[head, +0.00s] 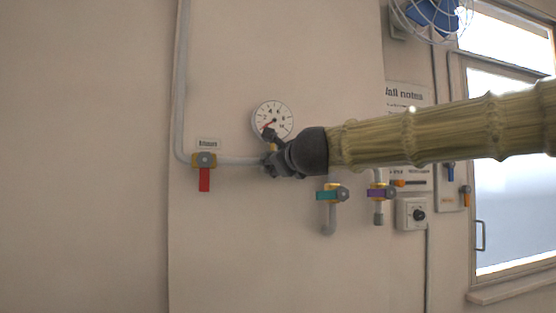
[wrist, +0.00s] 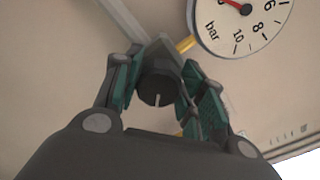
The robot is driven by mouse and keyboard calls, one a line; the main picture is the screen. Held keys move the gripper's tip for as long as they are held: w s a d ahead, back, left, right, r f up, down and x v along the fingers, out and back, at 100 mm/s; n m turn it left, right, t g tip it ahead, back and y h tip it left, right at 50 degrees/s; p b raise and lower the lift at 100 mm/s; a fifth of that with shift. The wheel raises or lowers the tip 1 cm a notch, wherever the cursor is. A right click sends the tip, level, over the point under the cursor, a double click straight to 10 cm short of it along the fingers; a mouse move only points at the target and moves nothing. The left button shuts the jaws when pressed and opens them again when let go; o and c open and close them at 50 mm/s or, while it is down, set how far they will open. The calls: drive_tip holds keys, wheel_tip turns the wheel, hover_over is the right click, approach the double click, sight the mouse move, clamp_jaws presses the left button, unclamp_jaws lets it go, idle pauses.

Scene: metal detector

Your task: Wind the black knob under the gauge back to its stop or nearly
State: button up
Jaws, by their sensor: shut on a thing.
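The black knob (wrist: 158,87) shows in the wrist view as a dark round knob with a pale index line. My gripper (wrist: 160,95) has its two green-padded fingers on either side of it and is shut on it. In the head view my gripper (head: 268,163) reaches in from the right to the pipe under the gauge and hides the knob. The round white gauge (head: 273,119) has a red needle pointing to the lower left, near the low end. The wrist view shows part of the gauge (wrist: 248,22), marked "bar".
A red-handled valve (head: 204,170) sits on the pipe to the left. Teal (head: 331,194) and purple (head: 380,192) valves are below my arm. A switch box (head: 411,213), a wall fan (head: 433,14) and a window (head: 515,190) are at the right.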

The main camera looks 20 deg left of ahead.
drive_tip(key=n, duration=0.3)
drive_tip(key=shift+n, duration=0.4)
drive_tip(key=n+p, duration=0.1)
drive_tip(key=n, duration=0.2)
drive_tip(key=shift+n, duration=0.3)
drive_tip(key=n, duration=0.6)
drive_tip(key=shift+a+f, duration=0.1)
drive_tip(key=shift+f, duration=0.15)
drive_tip(key=n+b, duration=0.1)
drive_tip(key=n, duration=0.3)
drive_tip(key=shift+f, duration=0.15)
drive_tip(key=n+b, duration=0.2)
drive_tip(key=n, duration=0.1)
drive_tip(key=shift+f+n, duration=0.1)
drive_tip(key=shift+n, duration=0.2)
drive_tip(key=n+b, duration=0.3)
drive_tip(key=n, duration=0.2)
drive_tip(key=shift+n, duration=0.4)
drive_tip(key=o, duration=1)
